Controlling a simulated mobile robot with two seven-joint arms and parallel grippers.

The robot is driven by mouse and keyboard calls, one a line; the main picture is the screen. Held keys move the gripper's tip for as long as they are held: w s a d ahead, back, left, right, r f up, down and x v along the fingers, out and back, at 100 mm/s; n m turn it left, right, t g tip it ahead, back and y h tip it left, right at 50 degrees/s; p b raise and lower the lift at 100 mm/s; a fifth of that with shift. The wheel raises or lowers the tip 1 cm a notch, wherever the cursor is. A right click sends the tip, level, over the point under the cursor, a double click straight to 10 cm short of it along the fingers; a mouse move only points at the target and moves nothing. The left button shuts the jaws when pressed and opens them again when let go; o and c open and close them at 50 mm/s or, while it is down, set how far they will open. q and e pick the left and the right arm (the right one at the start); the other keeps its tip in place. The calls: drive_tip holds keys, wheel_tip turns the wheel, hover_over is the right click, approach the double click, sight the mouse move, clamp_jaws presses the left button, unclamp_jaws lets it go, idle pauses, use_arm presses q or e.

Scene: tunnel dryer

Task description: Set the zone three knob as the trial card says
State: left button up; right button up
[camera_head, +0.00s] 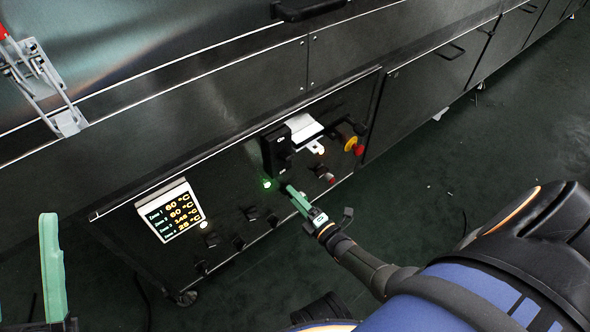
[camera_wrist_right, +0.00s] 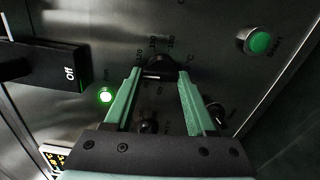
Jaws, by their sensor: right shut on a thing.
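My right gripper (camera_head: 292,192) is at the dryer's control panel. In the right wrist view its green fingers (camera_wrist_right: 160,78) are closed on a black round knob (camera_wrist_right: 158,64) with temperature marks around it. The knob's zone label and exact pointer setting cannot be read. The display (camera_head: 171,212) lists four zones in yellow: zone 1 60 °C, zone 2 90 °C, zone 3 about 145 °C with blurred digits, and zone 4 25 °C. A white sheet (camera_head: 304,128), possibly the trial card, is on the panel; its text is unreadable. My left gripper (camera_head: 52,268) shows one green finger, away from the panel.
A black main switch handle (camera_head: 275,152), marked Off in the right wrist view (camera_wrist_right: 70,73), is beside a lit green lamp (camera_wrist_right: 105,96). A green start button (camera_wrist_right: 260,42) and a red-and-yellow emergency stop (camera_head: 354,147) are nearby. Other dark knobs (camera_head: 239,243) line the panel. Open floor lies right.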

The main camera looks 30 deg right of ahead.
drive_tip(key=shift+n, duration=1.5)
drive_tip(key=o, duration=1.4)
drive_tip(key=shift+c, duration=0.2)
use_arm(q)
drive_tip(key=shift+s, duration=0.1)
use_arm(e)
drive_tip(key=shift+s, duration=0.1)
